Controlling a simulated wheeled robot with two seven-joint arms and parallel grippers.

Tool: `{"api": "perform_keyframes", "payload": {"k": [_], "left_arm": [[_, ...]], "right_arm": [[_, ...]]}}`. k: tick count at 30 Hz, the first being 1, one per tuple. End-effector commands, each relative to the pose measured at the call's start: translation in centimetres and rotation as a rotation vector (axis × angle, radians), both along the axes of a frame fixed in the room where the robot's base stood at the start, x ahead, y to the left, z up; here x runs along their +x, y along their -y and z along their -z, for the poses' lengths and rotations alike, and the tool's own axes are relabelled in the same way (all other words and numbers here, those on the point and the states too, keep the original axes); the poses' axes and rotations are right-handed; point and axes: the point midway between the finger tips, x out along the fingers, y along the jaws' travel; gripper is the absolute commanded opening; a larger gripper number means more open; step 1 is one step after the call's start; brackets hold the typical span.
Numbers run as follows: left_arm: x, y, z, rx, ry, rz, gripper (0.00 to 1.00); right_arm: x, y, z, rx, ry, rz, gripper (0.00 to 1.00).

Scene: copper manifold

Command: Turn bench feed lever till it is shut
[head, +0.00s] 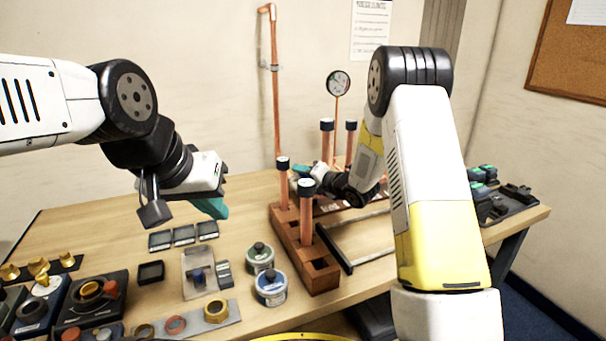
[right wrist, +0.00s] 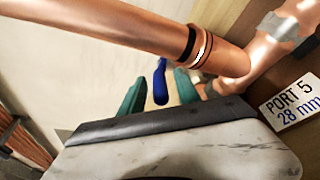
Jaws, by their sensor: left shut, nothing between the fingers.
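The feed lever shows as a blue handle (right wrist: 159,88) in the right wrist view, beside a copper pipe (right wrist: 150,35) with a black band. My right gripper (right wrist: 160,76) has its teal fingers apart, one on each side of the blue handle, with small gaps visible. A label reading "PORT 5 28 mm" (right wrist: 290,106) is at the right. In the head view the lever cannot be made out behind the pipes and my right arm. My left gripper (head: 212,207) is shut and empty above the left part of the bench, well away from the pipes.
Capped upright pipes stand in a brick-coloured rack (head: 320,275) on the wooden bench (head: 235,190). A gauge (head: 338,84) is behind. Two tins, one of them here (head: 260,257), stand left of the rack. Fittings and trays crowd the front left. A metal frame (head: 352,263) lies right of the rack.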

Motion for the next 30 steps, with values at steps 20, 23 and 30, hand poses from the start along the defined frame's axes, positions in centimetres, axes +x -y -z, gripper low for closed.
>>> {"api": "perform_keyframes", "payload": {"k": [20, 23, 30], "left_arm": [[0.0, 0.0, 0.0, 0.0, 0.0, 0.0, 0.0], [0.0, 0.0, 0.0, 0.0, 0.0, 0.0, 0.0], [0.0, 0.0, 0.0, 0.0, 0.0, 0.0, 0.0]], "right_arm": [[-0.02, 0.04, -0.03, 0.0, 0.0, 0.0, 0.0], [-0.03, 0.05, -0.04, 0.0, 0.001, 0.001, 0.0], [-0.02, 0.06, -0.03, 0.0, 0.001, 0.001, 0.0]]}}
